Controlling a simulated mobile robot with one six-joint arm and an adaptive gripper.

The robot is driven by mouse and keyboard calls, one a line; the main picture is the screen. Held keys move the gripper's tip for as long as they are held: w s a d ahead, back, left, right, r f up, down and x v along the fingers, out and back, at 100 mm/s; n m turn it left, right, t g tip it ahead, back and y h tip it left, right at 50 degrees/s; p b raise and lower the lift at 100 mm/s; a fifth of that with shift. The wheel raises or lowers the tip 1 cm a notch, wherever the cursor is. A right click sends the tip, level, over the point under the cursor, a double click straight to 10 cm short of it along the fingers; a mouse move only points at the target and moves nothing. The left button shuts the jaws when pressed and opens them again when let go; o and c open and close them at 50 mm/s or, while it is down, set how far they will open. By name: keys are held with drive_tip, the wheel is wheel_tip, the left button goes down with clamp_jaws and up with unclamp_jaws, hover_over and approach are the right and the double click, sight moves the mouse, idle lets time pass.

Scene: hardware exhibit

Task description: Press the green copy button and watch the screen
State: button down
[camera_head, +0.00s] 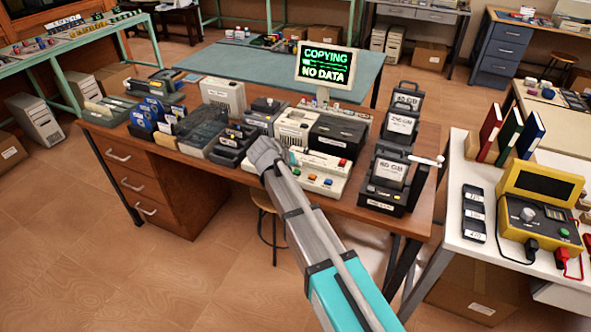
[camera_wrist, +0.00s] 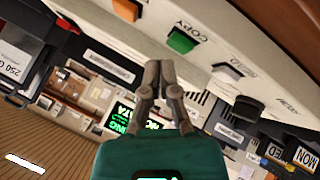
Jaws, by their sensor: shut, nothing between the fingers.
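The green copy button (camera_wrist: 180,41) sits on a pale panel beside the printed word COPY in the wrist view. My gripper (camera_wrist: 160,66) is shut and empty, its fingertips close to the green button in the picture. Contact cannot be told. In the head view my gripper (camera_head: 293,158) reaches over the pale button panel (camera_head: 336,190), its fingertips hard to make out.
A rack of labelled drives (camera_head: 388,165) stands right of the panel. Black trays (camera_head: 232,146) and drive boxes crowd the left of the wooden desk (camera_head: 190,155).

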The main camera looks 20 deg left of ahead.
sight(296, 172)
drive_tip(key=shift+r, duration=0.1)
wheel_tip(296, 172, up, 5)
drive_tip(key=p, duration=0.5)
idle(0.4)
idle(0.8)
